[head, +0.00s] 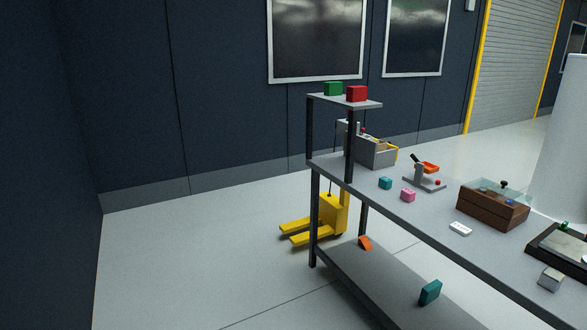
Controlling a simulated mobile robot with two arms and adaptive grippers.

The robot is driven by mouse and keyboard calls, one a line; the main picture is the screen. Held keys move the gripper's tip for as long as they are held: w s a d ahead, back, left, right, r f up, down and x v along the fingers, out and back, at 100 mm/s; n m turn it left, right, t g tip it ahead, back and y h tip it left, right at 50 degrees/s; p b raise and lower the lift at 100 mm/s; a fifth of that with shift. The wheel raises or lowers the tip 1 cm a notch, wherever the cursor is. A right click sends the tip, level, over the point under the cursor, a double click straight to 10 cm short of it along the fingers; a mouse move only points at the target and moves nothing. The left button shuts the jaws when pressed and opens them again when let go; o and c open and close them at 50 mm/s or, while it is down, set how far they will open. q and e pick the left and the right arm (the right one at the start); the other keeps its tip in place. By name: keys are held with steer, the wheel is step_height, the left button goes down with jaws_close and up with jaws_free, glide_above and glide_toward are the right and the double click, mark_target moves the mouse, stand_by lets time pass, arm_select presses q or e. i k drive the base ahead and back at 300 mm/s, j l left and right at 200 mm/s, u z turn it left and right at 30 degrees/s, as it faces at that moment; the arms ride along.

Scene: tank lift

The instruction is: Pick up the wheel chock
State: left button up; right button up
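A small orange wedge-shaped block (365,243), which looks like the wheel chock, lies at the far left end of the workbench's lower shelf (375,277). It is partly in the shade of the tabletop, and its full shape is hard to make out at this size. Neither of my grippers shows in the head view.
The workbench top (420,208) holds a teal cube (385,183), a pink cube (408,195), a wooden box (492,209) and other items. A teal block (430,292) is on the lower shelf. A yellow pallet jack (331,215) stands behind. Floor at left is clear.

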mark_target(363, 241)
steer(key=i+j, duration=0.1)
steer(key=i, duration=2.25)
steer(key=j+u, duration=0.05)
steer(key=j, duration=0.05)
